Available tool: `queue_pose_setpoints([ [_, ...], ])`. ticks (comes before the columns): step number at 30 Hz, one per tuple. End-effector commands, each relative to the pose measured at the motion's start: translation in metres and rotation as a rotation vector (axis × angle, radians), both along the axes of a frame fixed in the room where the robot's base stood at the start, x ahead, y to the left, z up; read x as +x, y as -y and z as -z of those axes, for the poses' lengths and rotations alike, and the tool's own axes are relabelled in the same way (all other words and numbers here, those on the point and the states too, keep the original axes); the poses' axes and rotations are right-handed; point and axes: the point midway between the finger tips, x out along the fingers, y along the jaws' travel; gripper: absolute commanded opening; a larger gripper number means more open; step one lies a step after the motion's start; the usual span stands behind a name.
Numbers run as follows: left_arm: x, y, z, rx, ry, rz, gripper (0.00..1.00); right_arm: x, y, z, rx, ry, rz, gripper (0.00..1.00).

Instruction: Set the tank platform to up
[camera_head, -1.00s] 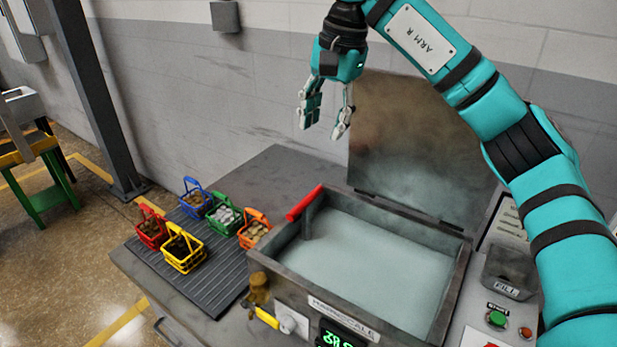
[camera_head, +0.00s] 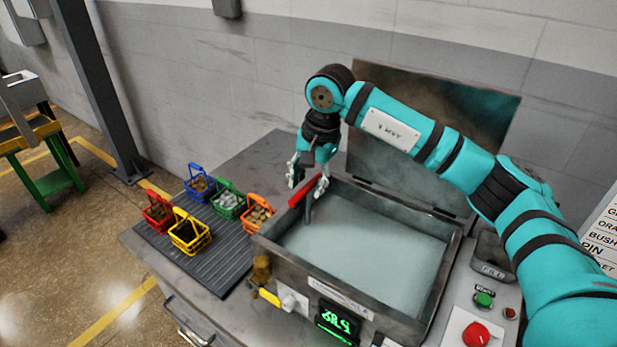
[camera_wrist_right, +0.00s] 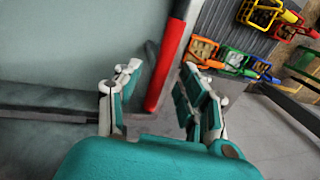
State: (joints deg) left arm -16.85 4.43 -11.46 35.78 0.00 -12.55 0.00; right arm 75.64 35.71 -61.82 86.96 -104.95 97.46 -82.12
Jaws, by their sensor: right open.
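A tank (camera_head: 440,275) of pale liquid stands on the workbench with its lid raised behind it. A red handle (camera_head: 299,196) on a dark lever sits at the tank's left rim. My right gripper (camera_head: 308,182) is open and empty over the handle's far end. In the right wrist view the red handle (camera_wrist_right: 167,62) lies between the two open fingers, and I see no clear contact. My left gripper is not in view.
Small blue, green, red, yellow and orange baskets (camera_head: 190,232) with parts stand on a ribbed mat (camera_head: 222,277) left of the tank. A green button (camera_head: 484,299) and a red button (camera_head: 476,334) are at right. A wall is behind.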

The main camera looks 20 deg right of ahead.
Motion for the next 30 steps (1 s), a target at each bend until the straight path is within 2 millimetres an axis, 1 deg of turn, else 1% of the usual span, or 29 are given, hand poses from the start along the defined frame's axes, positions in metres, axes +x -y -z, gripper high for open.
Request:
queue_pose_setpoints([
  [1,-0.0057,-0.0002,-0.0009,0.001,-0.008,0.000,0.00,0.0002,-0.0006,0.0021,0.001,-0.001,0.000,0.40],
  [4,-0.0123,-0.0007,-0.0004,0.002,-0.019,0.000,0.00,0.0005,-0.0009,0.0046,0.001,0.000,-0.001,0.40],
  [10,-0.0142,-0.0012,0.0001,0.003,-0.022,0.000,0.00,0.0006,-0.0008,0.0047,0.000,0.000,-0.001,0.40],
  [19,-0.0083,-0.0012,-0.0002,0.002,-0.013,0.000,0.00,0.0006,-0.0007,0.0043,0.000,0.000,-0.001,0.01],
  [30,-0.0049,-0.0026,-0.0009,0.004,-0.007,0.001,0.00,0.0007,-0.0007,0.0035,0.000,0.001,-0.001,0.00],
])
